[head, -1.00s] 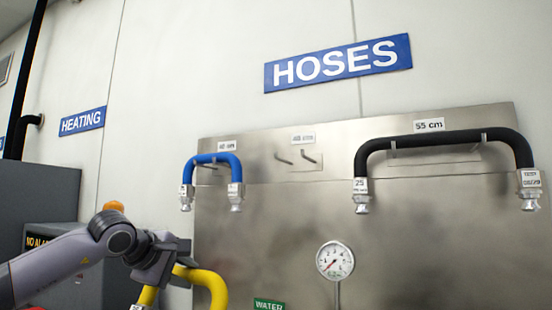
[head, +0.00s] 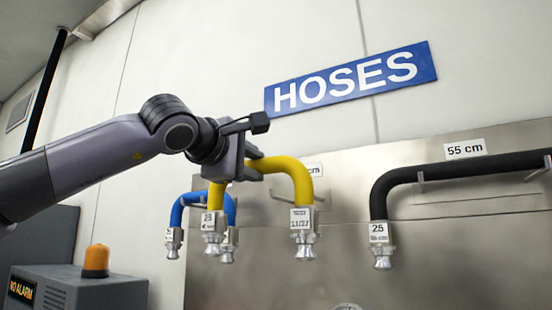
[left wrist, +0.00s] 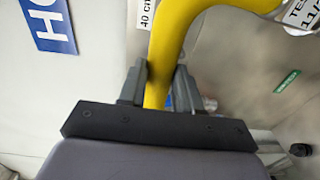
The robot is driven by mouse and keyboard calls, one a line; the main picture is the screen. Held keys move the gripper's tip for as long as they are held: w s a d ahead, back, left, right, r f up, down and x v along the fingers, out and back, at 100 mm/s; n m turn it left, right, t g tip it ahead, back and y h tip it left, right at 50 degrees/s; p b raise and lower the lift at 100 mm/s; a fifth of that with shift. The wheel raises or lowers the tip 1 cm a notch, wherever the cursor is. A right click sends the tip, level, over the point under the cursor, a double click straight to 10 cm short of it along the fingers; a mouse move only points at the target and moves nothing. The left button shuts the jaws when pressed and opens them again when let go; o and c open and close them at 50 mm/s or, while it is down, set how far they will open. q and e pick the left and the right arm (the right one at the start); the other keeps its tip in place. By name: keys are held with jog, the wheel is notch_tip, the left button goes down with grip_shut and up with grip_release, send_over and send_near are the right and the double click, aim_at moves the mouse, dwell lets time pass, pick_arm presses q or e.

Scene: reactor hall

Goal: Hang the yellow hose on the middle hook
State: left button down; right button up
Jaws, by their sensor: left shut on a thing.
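The yellow hose (head: 285,166) is a bent tube with metal couplings and white tags hanging at its ends. My left gripper (head: 250,164) is shut on its upper bend and holds it in front of the steel panel. In the left wrist view the hose (left wrist: 167,50) runs up between the two fingers (left wrist: 158,85). The middle hook (head: 277,194) is partly hidden behind the hose, with its label partly covered. I cannot tell the gap between hose and hook. My right gripper is not in view.
A blue hose (head: 178,210) hangs to the left, partly behind the yellow one. A black hose (head: 440,171) hangs on the right hook under the 55 cm label (head: 465,149). A grey cabinet (head: 75,285) with an orange lamp (head: 96,260) stands at lower left.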

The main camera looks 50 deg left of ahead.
pick_arm(q)
jog(key=shift+w+d+r+t+h, duration=0.15)
jog(key=shift+w+d+r, duration=0.25)
jog(key=shift+w, duration=0.3)
jog(key=shift+w+d+r+t+h, duration=0.15)
jog(key=shift+w+d+r, duration=0.25)
jog(key=shift+w, duration=0.25)
jog(key=w+a+f, duration=0.3)
jog(key=w, duration=0.7)
jog(key=shift+a+f+p, duration=0.15)
jog(key=shift+f+p, duration=0.15)
jog(key=shift+p, duration=0.05)
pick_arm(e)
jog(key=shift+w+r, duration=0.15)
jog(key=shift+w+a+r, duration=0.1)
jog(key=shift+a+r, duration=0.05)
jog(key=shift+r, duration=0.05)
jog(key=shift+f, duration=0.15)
